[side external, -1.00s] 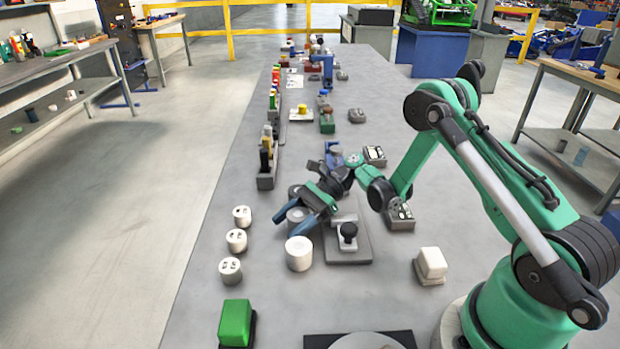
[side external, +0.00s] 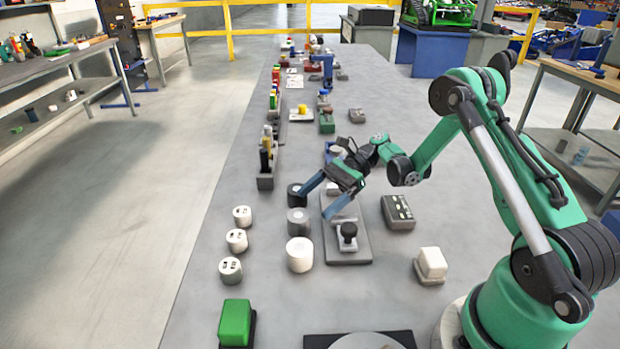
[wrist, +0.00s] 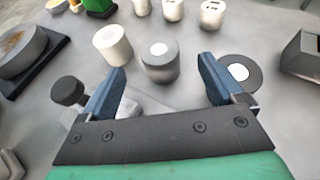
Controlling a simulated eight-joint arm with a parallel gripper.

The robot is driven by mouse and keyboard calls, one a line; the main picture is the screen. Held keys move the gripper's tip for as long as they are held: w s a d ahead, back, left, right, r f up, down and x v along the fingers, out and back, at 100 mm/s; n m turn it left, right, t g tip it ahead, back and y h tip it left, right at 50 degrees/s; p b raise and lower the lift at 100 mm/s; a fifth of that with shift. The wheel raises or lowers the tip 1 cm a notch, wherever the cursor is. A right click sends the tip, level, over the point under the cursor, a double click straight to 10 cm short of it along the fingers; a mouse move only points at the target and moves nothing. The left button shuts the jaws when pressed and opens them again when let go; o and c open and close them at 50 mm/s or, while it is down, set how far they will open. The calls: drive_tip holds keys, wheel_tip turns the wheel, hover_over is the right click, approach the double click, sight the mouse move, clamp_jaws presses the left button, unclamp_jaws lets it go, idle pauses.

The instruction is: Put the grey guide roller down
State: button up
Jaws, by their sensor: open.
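The grey guide roller (side external: 298,222) stands upright on the grey bench, between a dark roller (side external: 296,196) and a white roller (side external: 299,255). My gripper (side external: 314,205) is open and empty, just above and to the right of the grey roller. In the wrist view the grey roller (wrist: 160,66) shows its pale centre, ahead of the gap between my blue fingers and apart from them. The dark roller (wrist: 240,74) is close beside the right finger there, and the white roller (wrist: 112,44) stands left of the grey one.
A grey fixture with a black knob (side external: 347,232) sits below my gripper. Several white cylinders with dark holes (side external: 237,240) line the left edge. A green block (side external: 236,323) and a white block (side external: 432,264) stand nearer the camera. Bare bench lies left of the grey roller.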

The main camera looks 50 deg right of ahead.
sight(306, 220)
drive_tip(key=shift+w+r, duration=0.1)
drive_tip(key=shift+r, duration=0.25)
drive_tip(key=a+r+n+h, duration=0.2)
drive_tip(key=r, duration=0.1)
drive_tip(key=a+r+n+h, duration=0.1)
drive_tip(key=shift+w+r+n+h, duration=0.2)
drive_tip(key=shift+w+n+h, duration=0.1)
drive_tip(key=shift+h, duration=0.1)
drive_tip(key=s+a+r+n+h, duration=0.1)
drive_tip(key=a+r+n+h, duration=0.1)
drive_tip(key=n, duration=0.1)
drive_tip(key=shift+s+r+n+t+h, duration=0.3)
drive_tip(key=shift+s+h, duration=0.1)
drive_tip(key=s+r+n+t+h, duration=0.3)
drive_tip(key=s+n+h, duration=0.3)
drive_tip(key=n, duration=0.6)
drive_tip(key=shift+s+a+t, duration=0.3)
drive_tip(key=shift+s+a, duration=0.1)
drive_tip(key=shift+s, duration=0.35)
drive_tip(key=shift+o, duration=0.4)
drive_tip(key=shift+s+n+h, duration=0.1)
drive_tip(key=shift+n+h, duration=0.2)
drive_tip(key=shift+n, duration=0.2)
